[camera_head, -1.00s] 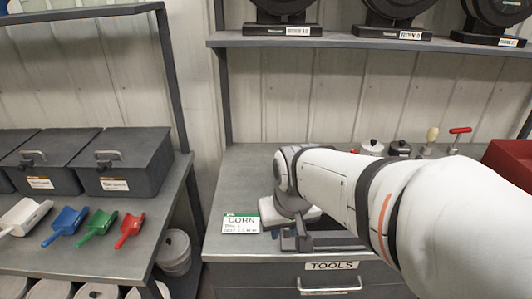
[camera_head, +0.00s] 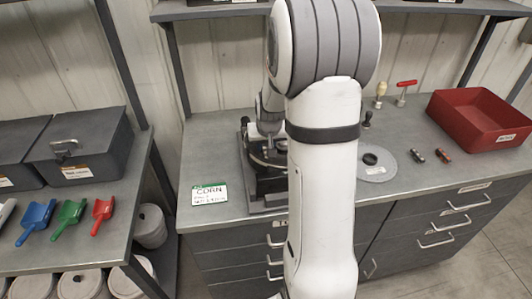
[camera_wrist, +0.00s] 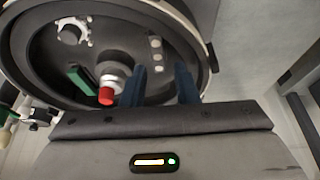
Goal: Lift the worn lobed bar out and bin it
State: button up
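The open round seed meter (camera_head: 258,165) stands on the bench at the left, partly hidden by my arm. In the wrist view its dark round housing (camera_wrist: 28,50) fills the upper left. Inside are a white toothed part (camera_wrist: 72,30), a green strip (camera_wrist: 82,82), a red-tipped knob (camera_wrist: 106,96) and a short row of pale lobes (camera_wrist: 155,50); that row may be the worn lobed bar, but I cannot be sure. My gripper (camera_wrist: 160,86) is open, its blue fingers apart over the housing, with nothing visible held between them. A red open bin (camera_head: 480,118) stands at the right end of the bench.
Two small dark parts (camera_head: 430,156), one with orange, lie before the bin. A grey disc (camera_head: 376,165) lies mid-bench, with upright-handled tools (camera_head: 404,92) behind it. A CORN card (camera_head: 210,194) is left of the meter. A shelf overhangs the back.

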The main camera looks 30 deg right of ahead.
aim_at(265, 155)
jog(key=x, duration=0.2)
jog(key=p+x, duration=0.1)
jog(key=x, duration=0.1)
jog(key=shift+s+d, duration=0.1)
jog(key=shift+d, duration=0.1)
jog(key=shift+s+f, duration=0.1)
jog(key=shift+f, duration=0.2)
jog(key=shift+w+f, duration=0.2)
grip_shut()
